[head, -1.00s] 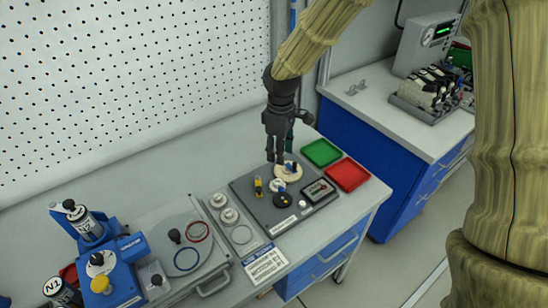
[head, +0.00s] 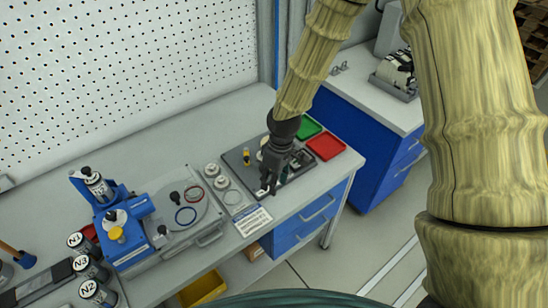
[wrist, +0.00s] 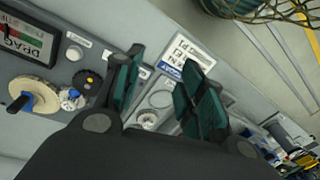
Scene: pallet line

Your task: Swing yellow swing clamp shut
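The yellow swing clamp (head: 247,157) is a small yellow and black piece standing at the left of the dark fixture plate (head: 237,160) in the head view. Its exact angle is too small to tell. I cannot make it out in the wrist view. My gripper (head: 270,186) hangs over the front part of the plate, to the right of and nearer than the clamp, apart from it. In the wrist view my gripper (wrist: 163,65) has its two fingers spread, with nothing between them.
In the wrist view, a tan disc (wrist: 33,92), a black knob (wrist: 88,80) and a DRAG display (wrist: 28,40) lie left of the fingers. Green (head: 308,127) and red (head: 326,146) trays stand behind right. A label card (head: 252,220) lies in front. Bench behind the clamp is clear.

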